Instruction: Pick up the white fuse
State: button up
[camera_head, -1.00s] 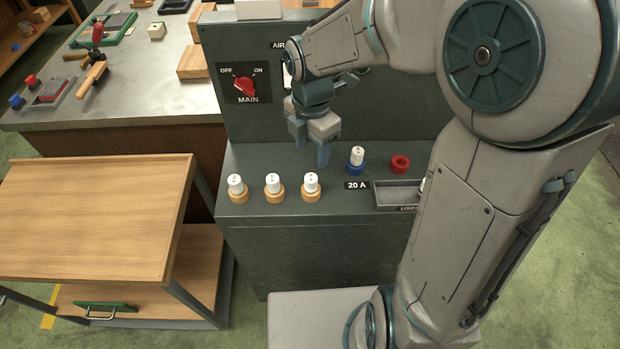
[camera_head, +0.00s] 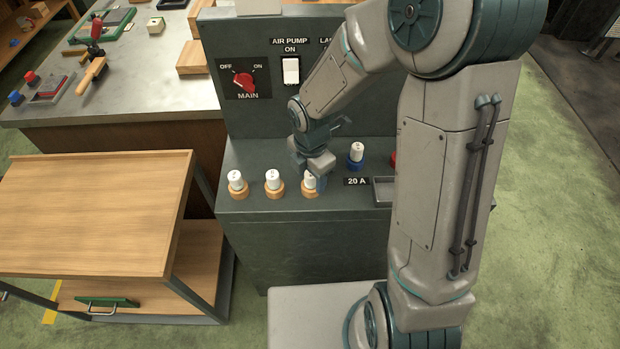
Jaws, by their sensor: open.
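Three white fuses stand upright in orange-tan rings on the grey cabinet ledge: a left one (camera_head: 235,179), a middle one (camera_head: 273,180) and a right one (camera_head: 309,181). Another white fuse (camera_head: 357,152) stands in a blue socket behind the "20 A" label. My gripper (camera_head: 312,184) is low over the ledge at the right fuse of the row. Its fingers are open and partly cover that fuse and its ring. I cannot tell whether they touch it.
A grey tray (camera_head: 384,191) and a red ring (camera_head: 394,159) are partly hidden behind my arm. The upright panel (camera_head: 223,117) with the red MAIN knob (camera_head: 244,83) and white air pump switch (camera_head: 291,70) rises behind. A wooden cart (camera_head: 95,210) stands at left.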

jog(key=c, duration=1.1)
jog(key=shift+o, duration=0.2)
